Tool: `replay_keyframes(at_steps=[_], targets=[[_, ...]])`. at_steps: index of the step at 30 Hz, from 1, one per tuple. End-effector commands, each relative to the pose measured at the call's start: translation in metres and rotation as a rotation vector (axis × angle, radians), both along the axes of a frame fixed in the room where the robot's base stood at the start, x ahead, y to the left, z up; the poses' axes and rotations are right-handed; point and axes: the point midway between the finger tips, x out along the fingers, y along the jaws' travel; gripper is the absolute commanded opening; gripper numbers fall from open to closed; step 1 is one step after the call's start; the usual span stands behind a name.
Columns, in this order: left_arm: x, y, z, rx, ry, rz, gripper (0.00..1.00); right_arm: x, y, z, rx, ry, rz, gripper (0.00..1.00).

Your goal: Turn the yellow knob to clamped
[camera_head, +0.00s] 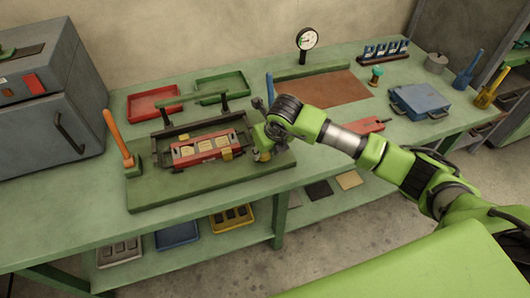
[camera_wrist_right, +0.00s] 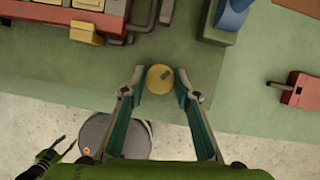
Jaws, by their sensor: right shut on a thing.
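The yellow knob (camera_wrist_right: 158,79) is round with a small dark mark on its top. It sits at the front right of the green fixture board (camera_head: 185,188). My right gripper (camera_head: 263,145) reaches down over it. In the right wrist view the two fingers of this gripper (camera_wrist_right: 159,84) stand on either side of the knob and are shut on it. In the head view the gripper and wrist largely hide the knob. A red part (camera_head: 205,149) with pale yellow pads lies in the fixture beside it. A dark, green-jointed part at the wrist view's lower left may be my left gripper (camera_wrist_right: 72,147).
An orange lever (camera_head: 116,138) stands at the board's left and a blue upright handle (camera_head: 270,90) behind my gripper. Red (camera_head: 153,103) and green trays (camera_head: 221,85) lie behind. A red tool (camera_head: 365,126) and a blue case (camera_head: 420,101) are to the right.

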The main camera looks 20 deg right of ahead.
Motion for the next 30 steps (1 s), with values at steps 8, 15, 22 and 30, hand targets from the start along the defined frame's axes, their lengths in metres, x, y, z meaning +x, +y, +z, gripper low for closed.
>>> replay_keyframes(at_steps=[8,15,22,30], targets=[[0.0,-0.0002,-0.0084,0.0,0.0,0.0,0.4,0.0,0.0009,-0.0006,0.001,0.001,-0.111,0.07],[-0.0001,-0.0001,-0.0096,0.0,0.0,0.0,0.4,0.0,0.0003,0.0001,0.0,0.002,-0.143,0.07],[0.0,-0.0002,-0.0095,0.0,0.0,0.0,0.4,0.0,0.0003,0.0002,0.0,0.002,-0.144,0.07],[-0.0001,-0.0002,-0.0095,0.0,0.0,0.0,0.4,0.0,0.0004,0.0001,0.0,0.002,-0.143,0.45]])
